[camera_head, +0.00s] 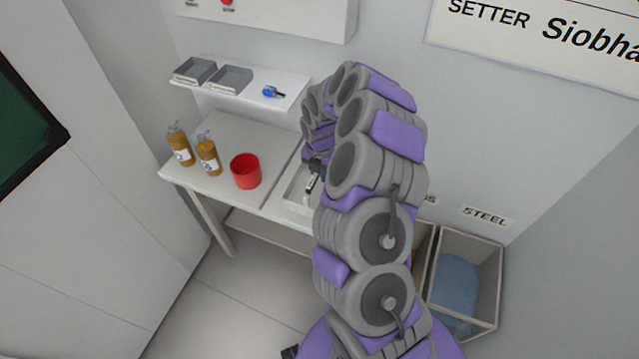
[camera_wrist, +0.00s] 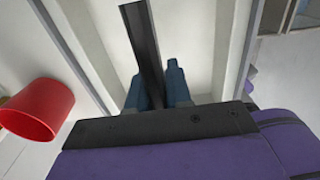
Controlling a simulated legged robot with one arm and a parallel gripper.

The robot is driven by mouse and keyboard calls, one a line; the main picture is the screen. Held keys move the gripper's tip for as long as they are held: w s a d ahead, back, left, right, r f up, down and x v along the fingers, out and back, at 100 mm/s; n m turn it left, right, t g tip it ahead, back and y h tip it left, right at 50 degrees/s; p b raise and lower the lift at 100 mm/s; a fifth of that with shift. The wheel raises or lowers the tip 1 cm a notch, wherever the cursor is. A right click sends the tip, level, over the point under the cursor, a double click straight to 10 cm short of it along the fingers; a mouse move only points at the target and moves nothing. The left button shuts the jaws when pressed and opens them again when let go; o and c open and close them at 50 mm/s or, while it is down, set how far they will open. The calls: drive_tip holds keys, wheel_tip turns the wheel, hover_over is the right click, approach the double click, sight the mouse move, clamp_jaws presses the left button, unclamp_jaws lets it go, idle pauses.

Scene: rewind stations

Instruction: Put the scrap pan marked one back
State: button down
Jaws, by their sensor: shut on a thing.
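My gripper (camera_wrist: 158,88) is shut on a long dark bar-like thing (camera_wrist: 141,35), which runs away from the fingers in the wrist view. I cannot tell what it belongs to. In the head view my gripper (camera_head: 317,168) is partly hidden behind my arm, above a white walled tray (camera_head: 279,199) at the table's right part. A small dark and pale thing (camera_head: 310,184) shows just below the fingers. Two grey open pans (camera_head: 194,71) (camera_head: 231,79) sit side by side on the wall shelf. I can read no number on either.
A red cup (camera_head: 246,171) and two amber bottles (camera_head: 180,145) (camera_head: 208,154) stand on the table left of my gripper. A small blue item (camera_head: 273,92) lies on the shelf (camera_head: 293,97). A floor bin (camera_head: 487,290) under the STEEL sign holds something blue.

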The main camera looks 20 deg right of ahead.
drive_tip(key=shift+r+p, duration=0.3)
drive_tip(key=shift+r, duration=0.4)
wheel_tip(320, 180, up, 2)
drive_tip(key=shift+r+p, duration=0.25)
drive_tip(key=shift+p, duration=0.2)
drive_tip(key=s+a+r+p, duration=0.1)
drive_tip(key=s+a+p, duration=0.1)
drive_tip(key=s+a, duration=0.9)
drive_tip(key=shift+a, duration=0.25)
drive_tip(key=shift+s, duration=0.1)
